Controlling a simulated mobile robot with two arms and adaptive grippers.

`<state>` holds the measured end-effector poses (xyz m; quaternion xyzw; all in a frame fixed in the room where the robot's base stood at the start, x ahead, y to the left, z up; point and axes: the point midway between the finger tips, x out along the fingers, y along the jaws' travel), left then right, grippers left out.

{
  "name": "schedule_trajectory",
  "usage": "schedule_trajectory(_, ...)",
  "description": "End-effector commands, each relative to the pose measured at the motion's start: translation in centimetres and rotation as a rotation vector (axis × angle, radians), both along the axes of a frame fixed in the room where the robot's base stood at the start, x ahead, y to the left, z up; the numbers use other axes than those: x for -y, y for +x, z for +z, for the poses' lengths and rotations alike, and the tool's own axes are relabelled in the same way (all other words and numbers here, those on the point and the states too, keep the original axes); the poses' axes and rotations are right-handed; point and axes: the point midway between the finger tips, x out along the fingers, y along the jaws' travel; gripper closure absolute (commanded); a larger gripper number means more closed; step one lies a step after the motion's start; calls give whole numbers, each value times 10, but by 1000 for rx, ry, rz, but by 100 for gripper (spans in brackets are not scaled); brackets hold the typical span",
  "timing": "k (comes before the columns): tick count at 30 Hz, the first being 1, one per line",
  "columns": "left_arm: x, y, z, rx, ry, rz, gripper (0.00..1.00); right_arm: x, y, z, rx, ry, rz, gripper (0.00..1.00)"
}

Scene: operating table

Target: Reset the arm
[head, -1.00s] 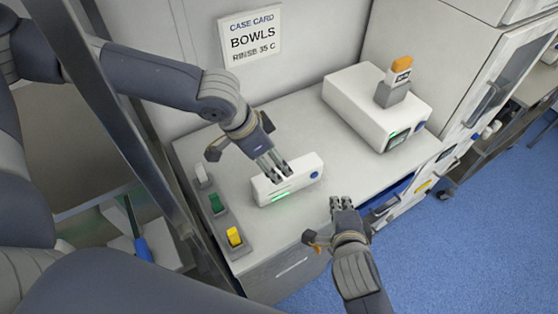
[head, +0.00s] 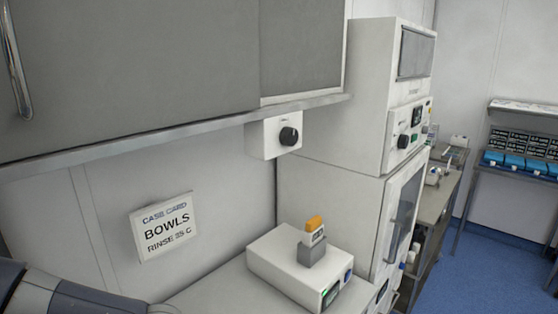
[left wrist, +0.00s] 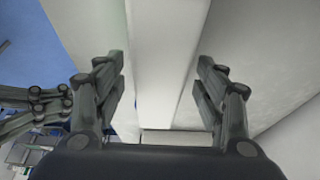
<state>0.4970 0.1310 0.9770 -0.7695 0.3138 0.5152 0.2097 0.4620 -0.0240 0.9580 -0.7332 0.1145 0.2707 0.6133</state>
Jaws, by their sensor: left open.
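In the head view only part of my left arm (head: 40,295) shows, at the bottom left corner; its gripper is out of that view. In the left wrist view my left gripper (left wrist: 160,85) is open, its two fingers apart. A long white surface (left wrist: 165,60) lies beyond and between the fingers; I cannot tell what it belongs to or whether it is touched. Dark linked fingers at the left edge of that view look like my right gripper (left wrist: 40,105); their opening is unclear.
A case card reading "BOWLS, RINSE 35 C" (head: 165,228) is on the wall. A white box (head: 275,262) with an orange-topped item (head: 314,228) stands on the counter. A dial unit (head: 276,136) is under the cabinet (head: 130,70). Tall white machines (head: 335,190) stand right; blue floor (head: 460,280) is clear.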

Motion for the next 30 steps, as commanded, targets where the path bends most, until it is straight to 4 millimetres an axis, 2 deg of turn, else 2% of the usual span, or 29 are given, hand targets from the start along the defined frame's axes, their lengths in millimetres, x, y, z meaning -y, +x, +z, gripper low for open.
schedule_trajectory(1,3,2,-11,-3,3,-2,35,0,0,0,0,0,0,100)
schedule_trajectory(5,10,8,-33,-2,2,-3,35,0,0,0,0,0,0,100)
schedule_trajectory(9,9,9,-30,1,-1,0,35,-13,14,1,2,-1,1,100)
schedule_trajectory(15,9,9,-29,0,0,0,35,-22,21,0,0,0,1,100)
schedule_trajectory(30,9,8,-29,0,0,0,35,-19,18,-1,-2,1,0,100)
